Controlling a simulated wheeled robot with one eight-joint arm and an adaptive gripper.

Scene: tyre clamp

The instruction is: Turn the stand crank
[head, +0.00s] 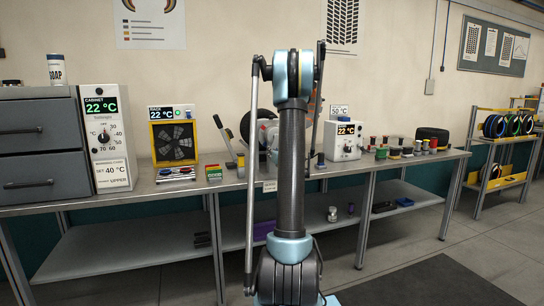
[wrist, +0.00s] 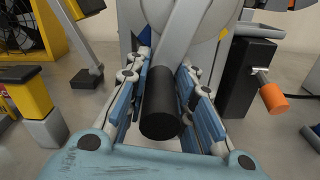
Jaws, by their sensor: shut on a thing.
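The stand crank shows in the wrist view as a grey crank arm (wrist: 188,30) with a black cylindrical handle (wrist: 160,110). The handle points toward the wrist camera. My gripper (wrist: 165,72) has its blue fingers on both sides of the handle and is shut on it. The grey stand body (wrist: 222,50) is behind the crank. In the head view my own arm covers the gripper and the crank, and only part of the stand (head: 268,134) shows beside the arm.
In the wrist view an orange knob (wrist: 273,97) and a black block (wrist: 245,85) are at the right, and a yellow fan unit (wrist: 28,28) is at the left. In the head view the bench (head: 110,200) also carries a grey drawer cabinet (head: 38,150) and a white temperature box (head: 345,138).

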